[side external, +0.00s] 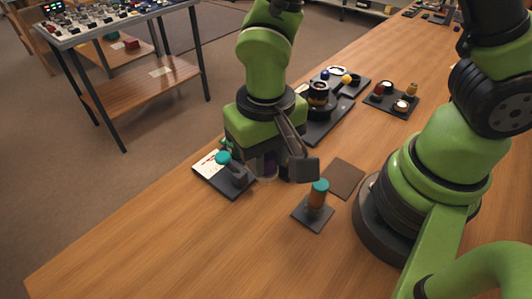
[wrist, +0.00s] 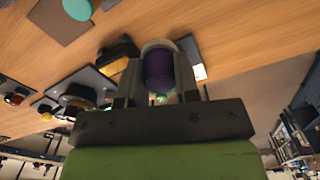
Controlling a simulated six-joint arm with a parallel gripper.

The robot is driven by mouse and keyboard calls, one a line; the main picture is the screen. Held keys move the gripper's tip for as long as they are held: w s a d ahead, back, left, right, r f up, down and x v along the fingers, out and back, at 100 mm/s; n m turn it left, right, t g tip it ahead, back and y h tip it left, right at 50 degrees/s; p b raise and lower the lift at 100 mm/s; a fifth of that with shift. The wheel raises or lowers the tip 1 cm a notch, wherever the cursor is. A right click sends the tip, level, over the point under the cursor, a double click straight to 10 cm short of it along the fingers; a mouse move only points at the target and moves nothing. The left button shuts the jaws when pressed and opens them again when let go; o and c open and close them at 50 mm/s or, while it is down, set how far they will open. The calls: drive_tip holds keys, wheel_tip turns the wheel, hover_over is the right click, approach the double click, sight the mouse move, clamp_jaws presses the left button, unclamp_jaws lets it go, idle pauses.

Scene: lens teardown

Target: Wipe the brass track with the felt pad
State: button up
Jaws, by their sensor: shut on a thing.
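My gripper (wrist: 160,72) is shut on a dark purple cylinder (wrist: 158,70) with a pale rim at its far end; it looks like the felt pad, but I cannot be sure. In the side view my gripper (side external: 264,166) is low over the table, and the held cylinder shows only as a faint purplish patch under it. A black block with a yellowish part (wrist: 111,67), possibly the brass track, lies just left of the fingers in the wrist view. My gripper hides it in the side view. I cannot tell whether the held piece touches anything.
A teal-topped orange cylinder (side external: 318,194) stands on a dark square base near a brown mat (side external: 345,178). A dark tray with a white card (side external: 209,163) is left of my gripper. Behind are a black lens tray (side external: 330,128) and a small parts tray (side external: 404,110). The front table is clear.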

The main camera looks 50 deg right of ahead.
drive_tip(key=w+d+r, duration=0.2)
drive_tip(key=w+d, duration=0.1)
drive_tip(key=d, duration=0.4)
drive_tip(key=shift+s+a+f, duration=0.1)
drive_tip(key=shift+s+f, duration=0.05)
drive_tip(key=shift+f, duration=1.5)
drive_tip(key=shift+s+f, duration=0.15)
drive_tip(key=shift+f, duration=1.45)
drive_tip(key=shift+d+f, duration=0.5)
drive_tip(key=shift+f, duration=0.1)
drive_tip(key=shift+c, duration=0.3)
drive_tip(key=shift+d, duration=3)
drive_tip(key=shift+w+a, duration=0.1)
drive_tip(key=shift+a, duration=3.55)
wheel_tip(320, 180, up, 8)
